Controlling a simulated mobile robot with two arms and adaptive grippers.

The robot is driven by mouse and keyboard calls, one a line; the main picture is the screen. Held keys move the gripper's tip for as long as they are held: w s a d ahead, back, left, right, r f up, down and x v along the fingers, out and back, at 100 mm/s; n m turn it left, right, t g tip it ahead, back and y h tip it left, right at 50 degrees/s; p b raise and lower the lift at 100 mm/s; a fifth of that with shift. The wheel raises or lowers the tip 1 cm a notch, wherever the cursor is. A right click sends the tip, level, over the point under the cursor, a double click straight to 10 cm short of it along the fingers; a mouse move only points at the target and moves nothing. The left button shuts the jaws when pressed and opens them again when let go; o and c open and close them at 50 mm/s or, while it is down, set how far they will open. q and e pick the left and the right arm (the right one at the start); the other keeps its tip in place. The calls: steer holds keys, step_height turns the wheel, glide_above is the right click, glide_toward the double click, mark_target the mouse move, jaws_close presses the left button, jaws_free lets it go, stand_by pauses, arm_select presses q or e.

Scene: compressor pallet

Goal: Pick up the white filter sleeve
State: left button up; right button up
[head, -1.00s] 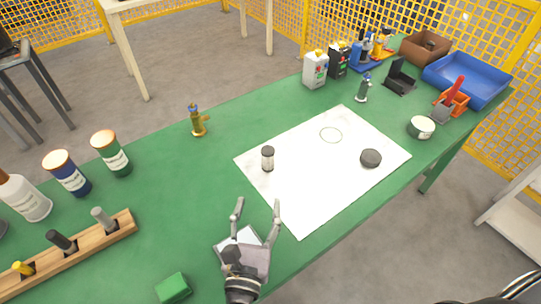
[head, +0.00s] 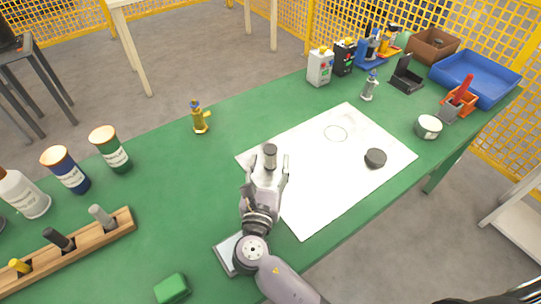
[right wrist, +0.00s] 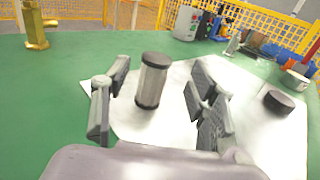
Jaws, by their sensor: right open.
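The filter sleeve (head: 270,157) is a small pale cylinder with dark ends, standing upright on the white sheet (head: 330,195) near its left side. In the right wrist view, the sleeve (right wrist: 151,84) stands between and beyond my fingers, with a gap on each side. My right gripper (head: 266,172) is open and empty, low over the sheet's left part, its fingers pointing at the sleeve. In the head view the gripper hides the sleeve's lower part. My left gripper is not in view.
A dark round cap (head: 375,158) lies on the sheet to the right. A brass fitting (head: 199,117) stands behind left. Green table is clear around the sheet's left edge.

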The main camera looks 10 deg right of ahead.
mark_target(270, 149)
steer(key=x, duration=0.5)
steer(key=shift+w+a+r+p, duration=0.1)
steer(key=shift+w+a+p, duration=0.1)
steer(key=shift+p, duration=0.15)
steer(key=c, duration=1.2)
steer(key=shift+r, duration=0.1)
